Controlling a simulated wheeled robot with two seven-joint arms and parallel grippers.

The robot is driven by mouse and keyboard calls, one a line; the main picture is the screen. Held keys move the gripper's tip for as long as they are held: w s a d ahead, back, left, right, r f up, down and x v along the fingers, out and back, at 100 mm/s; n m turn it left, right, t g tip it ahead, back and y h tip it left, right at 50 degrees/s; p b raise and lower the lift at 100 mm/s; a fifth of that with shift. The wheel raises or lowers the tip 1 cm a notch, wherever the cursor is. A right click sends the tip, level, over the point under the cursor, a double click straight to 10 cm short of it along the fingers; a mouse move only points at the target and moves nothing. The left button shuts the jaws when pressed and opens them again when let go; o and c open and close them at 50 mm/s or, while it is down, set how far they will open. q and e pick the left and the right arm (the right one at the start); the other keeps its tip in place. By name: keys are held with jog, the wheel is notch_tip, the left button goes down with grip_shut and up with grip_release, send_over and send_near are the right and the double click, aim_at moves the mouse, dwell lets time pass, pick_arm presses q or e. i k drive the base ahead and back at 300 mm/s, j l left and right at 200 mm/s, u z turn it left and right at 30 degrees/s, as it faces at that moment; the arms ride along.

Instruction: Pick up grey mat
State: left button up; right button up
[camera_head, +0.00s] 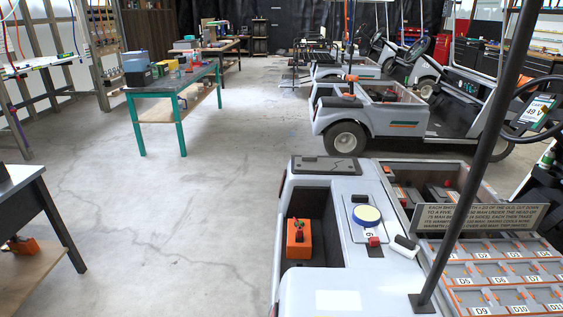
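A flat dark grey piece (325,166), which looks like the grey mat, lies on the far end of the nearest white cart (329,187). Small dark marks or parts show on its surface, too small to tell. A light grey plate (359,237) marked 6 also lies on the cart top, with a round cream and blue disc (367,214) on it. I cannot tell for certain which one the task means. Neither of my grippers is in view.
An orange block (299,238) sits in the cart's left recess. A dark post (468,185) rises from the cart beside a tray of labelled compartments (505,285) and a text sign (478,217). A green-legged table (172,92) stands back left. The floor left of the cart is clear.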

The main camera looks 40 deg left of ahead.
aim_at(311, 163)
jog(key=u, duration=0.85)
jog(key=i+j, duration=0.1)
jog(key=j, duration=0.3)
jog(key=i+j, duration=0.15)
jog(key=j, duration=0.2)
jog(key=i+j, duration=0.1)
jog(key=j, duration=0.3)
jog(key=i+j, duration=0.1)
jog(key=j, duration=0.3)
jog(key=i+j, duration=0.1)
jog(key=j, duration=0.25)
